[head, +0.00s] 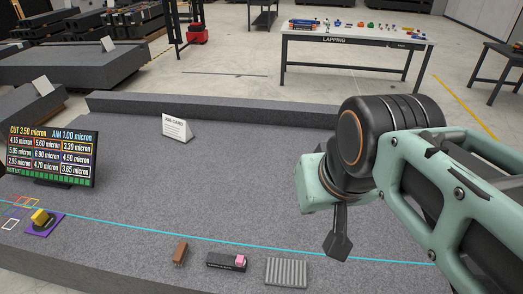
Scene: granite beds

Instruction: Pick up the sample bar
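Three small objects lie near the front edge of the grey granite bed (120,222): a brown bar (180,253), a black bar (222,261) with a pink block at its right end, and a grey ribbed block (287,271). I cannot tell for sure which one is the sample bar. My gripper (337,245) hangs above the bed, up and to the right of the ribbed block in the picture. Only a dark finger shape shows below the pale green wrist, so its opening is hidden. I see nothing held in it.
A display (52,157) with micron readings stands at the left. A yellow item sits on a purple pad (44,224) in front of it. A white job card (176,129) stands at the back. A cyan line crosses the bed. The middle of the bed is clear.

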